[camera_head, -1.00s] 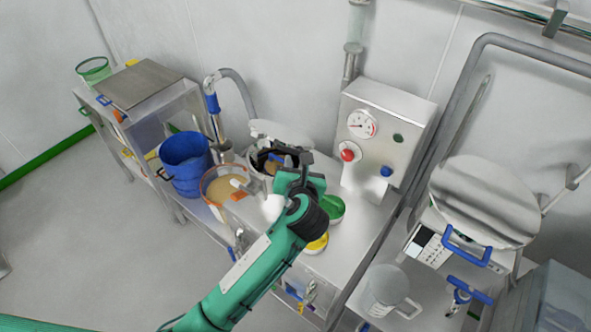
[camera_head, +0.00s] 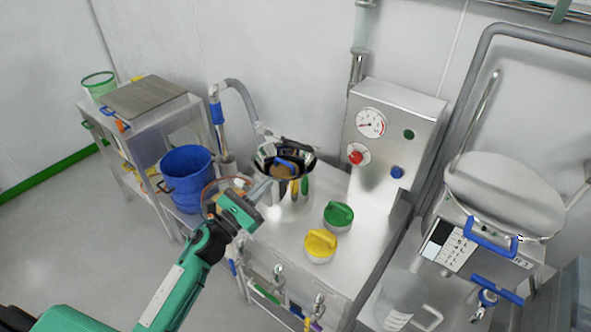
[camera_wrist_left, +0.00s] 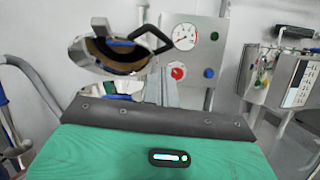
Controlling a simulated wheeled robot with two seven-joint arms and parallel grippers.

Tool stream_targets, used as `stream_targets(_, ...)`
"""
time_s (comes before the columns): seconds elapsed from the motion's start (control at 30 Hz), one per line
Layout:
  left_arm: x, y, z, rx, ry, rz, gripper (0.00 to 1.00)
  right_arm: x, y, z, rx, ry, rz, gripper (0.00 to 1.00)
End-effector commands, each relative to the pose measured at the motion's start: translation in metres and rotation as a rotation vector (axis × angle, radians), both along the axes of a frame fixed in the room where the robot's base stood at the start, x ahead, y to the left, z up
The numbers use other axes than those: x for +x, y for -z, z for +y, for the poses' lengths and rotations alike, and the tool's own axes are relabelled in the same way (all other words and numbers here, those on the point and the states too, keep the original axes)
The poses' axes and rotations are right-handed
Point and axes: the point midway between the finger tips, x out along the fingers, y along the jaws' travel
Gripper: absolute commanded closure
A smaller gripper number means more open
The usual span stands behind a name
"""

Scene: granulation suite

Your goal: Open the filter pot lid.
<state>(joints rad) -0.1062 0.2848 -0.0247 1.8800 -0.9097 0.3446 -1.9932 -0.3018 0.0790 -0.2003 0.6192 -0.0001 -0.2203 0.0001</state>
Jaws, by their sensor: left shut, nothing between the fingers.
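The filter pot (camera_head: 285,155) stands towards the back of the steel bench, with a dark, shiny round top, a brownish middle and a blue bar across it. Reflections make it unclear how far its lid is raised. In the left wrist view the shiny pot (camera_wrist_left: 112,62) is at upper left, with a black angular handle (camera_wrist_left: 155,40) sticking out at its right. My left gripper (camera_head: 262,188) is shut and empty, in front and to the left of the pot in the head view. It looks apart from the pot. My right gripper is not in view.
A blue bucket (camera_head: 187,175) stands left. A gauge panel (camera_head: 395,140) rises behind right. The bench's front right is clear.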

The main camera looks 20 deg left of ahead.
Motion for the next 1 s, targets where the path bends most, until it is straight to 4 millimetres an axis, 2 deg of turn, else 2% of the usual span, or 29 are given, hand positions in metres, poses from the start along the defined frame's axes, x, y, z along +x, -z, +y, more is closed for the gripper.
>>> stream_targets(0.17, 0.012, -0.009, -0.005, -0.002, 0.007, -0.004, 1.00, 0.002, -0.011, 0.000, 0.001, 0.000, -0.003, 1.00)
stream_targets(0.6, 0.073, -0.029, -0.035, -0.002, 0.005, -0.002, 1.00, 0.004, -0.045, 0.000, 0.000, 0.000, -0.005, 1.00)
stream_targets(0.8, 0.084, -0.031, -0.041, 0.000, 0.006, -0.002, 1.00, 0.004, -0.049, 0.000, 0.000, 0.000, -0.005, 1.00)
stream_targets(1.0, 0.085, -0.030, -0.042, 0.001, 0.006, -0.002, 1.00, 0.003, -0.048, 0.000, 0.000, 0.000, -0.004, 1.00)
